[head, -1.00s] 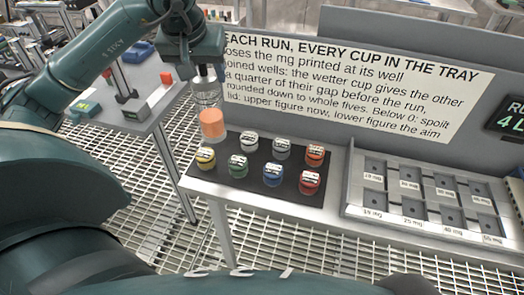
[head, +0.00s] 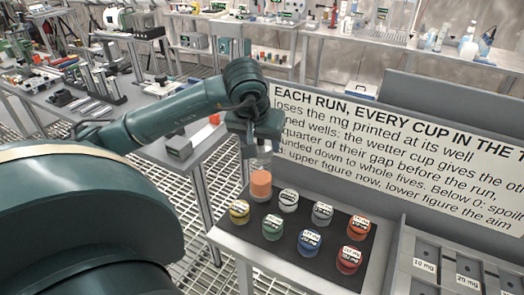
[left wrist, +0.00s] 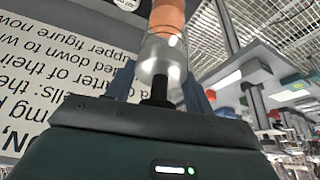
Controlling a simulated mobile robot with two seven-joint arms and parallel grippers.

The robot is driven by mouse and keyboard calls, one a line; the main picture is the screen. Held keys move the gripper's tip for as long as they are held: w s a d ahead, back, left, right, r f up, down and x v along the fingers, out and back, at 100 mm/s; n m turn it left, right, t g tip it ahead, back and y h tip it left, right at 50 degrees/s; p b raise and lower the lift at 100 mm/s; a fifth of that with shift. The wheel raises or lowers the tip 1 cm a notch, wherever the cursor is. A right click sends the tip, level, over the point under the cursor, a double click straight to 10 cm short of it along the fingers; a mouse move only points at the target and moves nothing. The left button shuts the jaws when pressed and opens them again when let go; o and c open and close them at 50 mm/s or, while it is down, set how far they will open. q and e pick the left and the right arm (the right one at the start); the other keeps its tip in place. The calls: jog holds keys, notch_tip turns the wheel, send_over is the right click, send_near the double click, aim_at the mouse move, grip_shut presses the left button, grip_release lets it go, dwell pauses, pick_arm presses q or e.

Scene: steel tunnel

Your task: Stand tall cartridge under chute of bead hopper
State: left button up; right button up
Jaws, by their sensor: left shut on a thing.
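My left gripper (head: 259,153) is shut on a tall cartridge (head: 261,183), a clear cylinder with orange contents in its lower part. The gripper holds it from above by its clear upper end, close to upright, at the far left corner of the cup table. In the left wrist view the cartridge (left wrist: 167,20) stretches away between the fingers (left wrist: 160,82). Whether its base touches the table is unclear. I cannot make out a bead hopper or its chute for certain. My right gripper is out of view.
Several lidded cups stand on a black mat (head: 270,250) close to the cartridge. A sign panel (head: 390,150) rises behind them, and a tray of labelled wells (head: 440,252) is at right. A bench with instruments (head: 70,105) is at back left, with grating floor between.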

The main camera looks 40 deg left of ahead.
aim_at(261, 171)
pick_arm(q)
jog(key=shift+f, duration=1.1)
jog(key=shift+f, duration=0.1)
jog(key=o, duration=1.1)
jog(key=shift+f, duration=0.1)
jog(key=o, duration=0.5)
